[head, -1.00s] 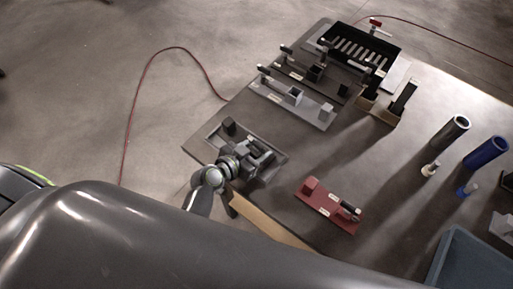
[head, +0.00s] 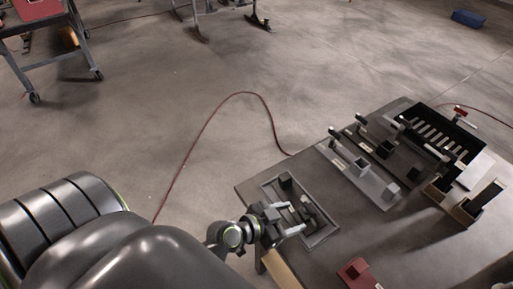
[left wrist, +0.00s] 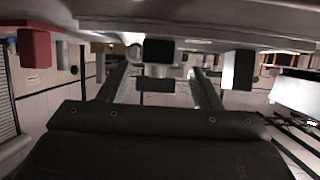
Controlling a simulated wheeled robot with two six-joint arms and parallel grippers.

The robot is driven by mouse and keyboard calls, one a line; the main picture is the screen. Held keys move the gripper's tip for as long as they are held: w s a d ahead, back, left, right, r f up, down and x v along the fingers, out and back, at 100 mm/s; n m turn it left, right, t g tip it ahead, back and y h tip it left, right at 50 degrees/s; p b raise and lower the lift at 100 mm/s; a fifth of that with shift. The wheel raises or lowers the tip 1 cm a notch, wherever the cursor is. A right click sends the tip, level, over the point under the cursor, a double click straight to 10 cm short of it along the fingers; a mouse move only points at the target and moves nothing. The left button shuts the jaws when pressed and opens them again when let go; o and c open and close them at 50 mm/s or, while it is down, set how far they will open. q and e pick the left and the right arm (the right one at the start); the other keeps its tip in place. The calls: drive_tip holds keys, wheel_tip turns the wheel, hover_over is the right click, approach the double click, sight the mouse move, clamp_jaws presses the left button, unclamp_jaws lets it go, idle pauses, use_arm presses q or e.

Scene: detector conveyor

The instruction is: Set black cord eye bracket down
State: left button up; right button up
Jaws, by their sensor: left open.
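The black cord eye bracket (head: 286,184) lies in a shallow grey-rimmed tray (head: 326,236) at the table's left corner in the head view. Its dark upright block and a small pale label show; part of it is hidden by my left gripper. My left gripper (head: 286,220) is at the tray's near left side, its fingers spread and low over the bracket. In the left wrist view the two fingers (left wrist: 160,85) stand apart, with dark block shapes beyond and between them. I cannot tell whether they touch the bracket. My right gripper is in neither view.
A grey bracket (head: 372,183) and a dark one behind it stand right of the tray. A black slotted bin (head: 440,128) is at the far edge. A red bracket (head: 357,274) lies nearer. Bare tabletop separates the tray and red bracket. A red cable (head: 215,120) runs along the floor.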

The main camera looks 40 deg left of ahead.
use_arm(q)
drive_tip(key=b+v, duration=0.2)
drive_tip(key=v, duration=0.8)
drive_tip(key=shift+s+a, duration=0.2)
drive_tip(key=shift+r, duration=0.1)
